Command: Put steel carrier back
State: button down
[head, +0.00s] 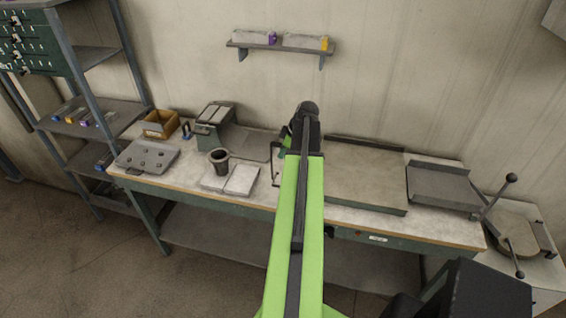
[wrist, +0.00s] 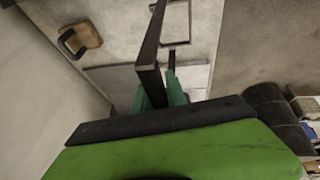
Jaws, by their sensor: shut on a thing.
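My gripper (wrist: 165,92) has green fingers, low in the middle of the wrist view, and they are shut on a dark steel carrier (wrist: 149,62). The carrier is a thin bar frame that runs up and away from the fingers. In the head view my green arm hides most of the gripper, and part of the carrier (head: 274,165) shows as a thin dark outline just left of the arm. It appears above the workbench (head: 262,204); whether it touches anything cannot be told.
A dark cup (head: 219,161) stands by pale slabs (head: 241,180) left of the arm. A studded plate (head: 147,157), a yellow box (head: 160,124) and a green machine (head: 212,126) are farther left. A wide flat plate (head: 365,180) lies right. A wall shelf (head: 280,45) is above.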

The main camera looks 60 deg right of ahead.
notch_tip(320, 180, down, 4)
jog(key=b, duration=0.4)
jog(key=shift+s+f, duration=0.1)
jog(key=shift+f, duration=0.05)
jog(key=c, duration=1.3)
grip_release()
jog(key=shift+c, duration=0.2)
jog(key=p+v, duration=1.1)
jog(key=v, duration=0.1)
jog(key=shift+r, duration=0.2)
